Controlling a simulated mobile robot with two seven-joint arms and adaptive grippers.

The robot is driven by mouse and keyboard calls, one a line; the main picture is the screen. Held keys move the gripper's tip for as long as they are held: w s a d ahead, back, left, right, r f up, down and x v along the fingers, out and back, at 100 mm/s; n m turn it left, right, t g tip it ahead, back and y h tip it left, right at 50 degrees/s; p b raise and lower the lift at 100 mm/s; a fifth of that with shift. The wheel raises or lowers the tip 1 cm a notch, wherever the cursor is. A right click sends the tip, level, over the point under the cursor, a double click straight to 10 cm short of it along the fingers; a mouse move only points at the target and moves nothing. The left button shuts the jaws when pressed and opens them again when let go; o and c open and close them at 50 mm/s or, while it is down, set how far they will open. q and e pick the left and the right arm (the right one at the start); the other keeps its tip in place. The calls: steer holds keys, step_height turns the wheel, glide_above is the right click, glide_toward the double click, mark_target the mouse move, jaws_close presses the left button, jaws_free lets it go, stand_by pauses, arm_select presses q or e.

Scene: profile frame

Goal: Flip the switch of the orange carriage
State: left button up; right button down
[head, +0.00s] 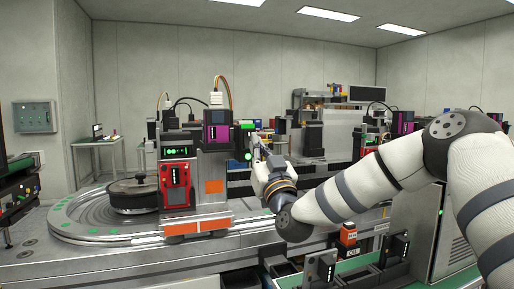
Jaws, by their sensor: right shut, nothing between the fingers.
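The orange carriage (196,226) sits on the grey track at centre left, with orange strips along its low front. My right gripper (256,142) is shut and empty, pointing up just right of the carriage's upper body. I cannot tell whether it touches anything. My left gripper is out of view.
A round dark drum (133,194) stands on the circular track (85,217) at left. Black bins and an orange box (348,235) are below my right arm. A grey cabinet (430,235) stands at right. Similar machines and a monitor (367,94) are behind.

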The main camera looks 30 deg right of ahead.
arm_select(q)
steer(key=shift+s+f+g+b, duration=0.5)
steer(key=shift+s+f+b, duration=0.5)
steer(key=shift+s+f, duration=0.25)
arm_select(e)
steer(key=t, duration=0.1)
steer(key=w+t, duration=0.1)
steer(key=shift+d+f+t+h, duration=0.15)
steer(key=shift+f+t+h, duration=0.15)
steer(key=shift+f, duration=0.05)
steer(key=v, duration=1.2)
steer(key=shift+f, duration=0.1)
